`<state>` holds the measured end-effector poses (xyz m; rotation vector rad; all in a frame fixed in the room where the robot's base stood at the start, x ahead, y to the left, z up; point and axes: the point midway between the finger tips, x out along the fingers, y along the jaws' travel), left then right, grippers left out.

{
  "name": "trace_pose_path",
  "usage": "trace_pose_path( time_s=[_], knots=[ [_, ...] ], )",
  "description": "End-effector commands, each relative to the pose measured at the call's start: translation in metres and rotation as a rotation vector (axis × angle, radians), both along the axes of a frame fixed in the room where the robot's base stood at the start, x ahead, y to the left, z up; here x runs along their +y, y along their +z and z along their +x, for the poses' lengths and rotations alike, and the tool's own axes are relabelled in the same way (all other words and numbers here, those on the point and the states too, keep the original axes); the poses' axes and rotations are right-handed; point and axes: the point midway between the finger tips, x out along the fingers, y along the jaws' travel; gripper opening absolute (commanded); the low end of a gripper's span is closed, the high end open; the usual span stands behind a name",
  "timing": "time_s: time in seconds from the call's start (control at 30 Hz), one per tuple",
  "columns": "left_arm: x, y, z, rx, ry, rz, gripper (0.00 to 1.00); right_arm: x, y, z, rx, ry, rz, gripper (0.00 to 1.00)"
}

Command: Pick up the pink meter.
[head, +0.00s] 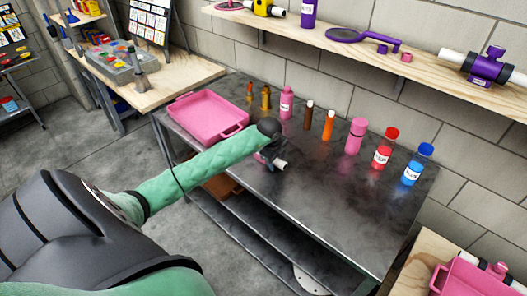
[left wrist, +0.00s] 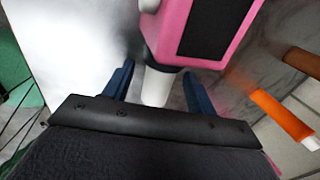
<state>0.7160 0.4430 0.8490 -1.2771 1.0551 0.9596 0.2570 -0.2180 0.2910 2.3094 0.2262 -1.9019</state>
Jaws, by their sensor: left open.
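The pink meter (head: 281,165) is on the dark metal table in the head view, mostly hidden behind my left gripper. A white pipe end and a bit of pink show past the gripper. In the left wrist view, the meter (left wrist: 212,30) shows its pink body with a dark rectangular face. One white pipe end points back between the fingers. My left gripper (head: 270,150) reaches down over the meter. Its two blue fingers (left wrist: 158,90) are open on either side of the white pipe, with gaps showing. My right gripper is not in view.
A pink tray (head: 190,132) is on the table's left part. Several bottles, among them a pink one (head: 355,137) and a blue one (head: 418,165), line the table's back edge. The table's front right (head: 345,215) is clear. A shelf (head: 400,62) hangs above.

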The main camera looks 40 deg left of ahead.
Motion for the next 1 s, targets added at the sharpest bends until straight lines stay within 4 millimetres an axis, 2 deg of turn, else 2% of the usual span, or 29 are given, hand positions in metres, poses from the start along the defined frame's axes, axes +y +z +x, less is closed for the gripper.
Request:
trace_pose_path(
  time_s=[0.23, 0.5, 0.53, 0.93, 1.0],
  knots=[
    [0.000, -0.001, 0.000, 0.000, 0.000, 0.000, 0.55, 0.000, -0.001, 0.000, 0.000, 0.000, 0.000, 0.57],
    [0.000, -0.001, 0.000, 0.000, -0.001, 0.001, 0.02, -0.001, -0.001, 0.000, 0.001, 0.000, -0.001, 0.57],
    [0.000, -0.001, 0.000, 0.000, -0.001, 0.001, 0.00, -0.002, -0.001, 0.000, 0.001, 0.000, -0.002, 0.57],
    [0.001, 0.004, 0.000, -0.001, 0.000, 0.002, 0.00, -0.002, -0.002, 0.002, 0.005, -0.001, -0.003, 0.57],
    [0.001, 0.009, 0.001, -0.002, -0.001, 0.002, 0.00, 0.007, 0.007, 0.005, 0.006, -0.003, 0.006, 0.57]
  ],
)
